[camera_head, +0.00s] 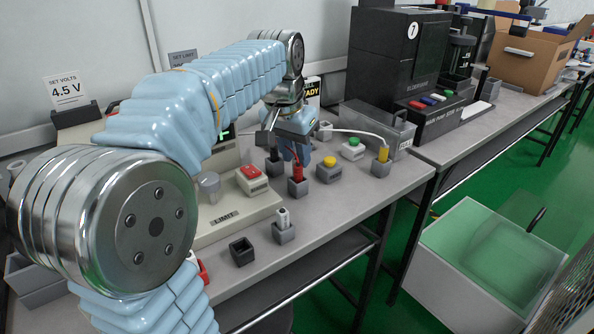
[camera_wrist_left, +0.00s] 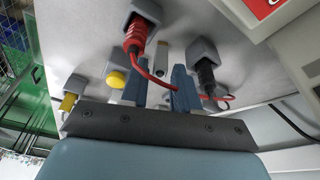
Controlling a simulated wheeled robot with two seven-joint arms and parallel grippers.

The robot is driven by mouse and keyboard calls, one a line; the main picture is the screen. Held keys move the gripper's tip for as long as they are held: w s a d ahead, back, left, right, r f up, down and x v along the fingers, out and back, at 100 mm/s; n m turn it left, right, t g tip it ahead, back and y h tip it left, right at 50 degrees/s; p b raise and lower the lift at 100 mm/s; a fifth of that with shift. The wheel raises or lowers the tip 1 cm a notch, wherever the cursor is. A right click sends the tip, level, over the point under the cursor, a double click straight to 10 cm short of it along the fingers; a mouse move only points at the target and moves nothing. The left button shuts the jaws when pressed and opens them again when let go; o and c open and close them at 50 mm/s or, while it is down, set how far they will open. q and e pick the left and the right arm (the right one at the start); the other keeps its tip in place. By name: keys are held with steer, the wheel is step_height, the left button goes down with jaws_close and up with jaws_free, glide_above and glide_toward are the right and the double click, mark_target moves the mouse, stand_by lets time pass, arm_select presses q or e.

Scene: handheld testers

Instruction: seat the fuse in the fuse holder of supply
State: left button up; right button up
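My left gripper (camera_head: 293,155) points down over the bench among several small grey blocks. In the wrist view its blue fingers (camera_wrist_left: 160,75) stand apart, and a slim grey piece (camera_wrist_left: 160,58) shows in the gap without clear contact; I cannot tell whether it is the fuse. A red plug (camera_head: 298,172) in a grey block is close to the fingers, with a black plug (camera_wrist_left: 206,75) on the other side. A grey holder with an upright pale piece (camera_head: 283,217) stands at the front. I cannot identify the supply's fuse holder; my arm hides much of the left side. My right gripper is out of view.
An open black socket (camera_head: 242,252) and a "LIMIT" panel (camera_head: 226,217) with a red button are near the front edge. Yellow (camera_head: 329,163) and green (camera_head: 353,143) buttons stand right of the gripper. A large black machine (camera_head: 400,55) stands behind. A card reads 4.5 V (camera_head: 67,91).

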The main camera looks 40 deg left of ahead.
arm_select(q)
steer(key=x, duration=0.2)
steer(key=shift+f, duration=0.4)
jaws_close()
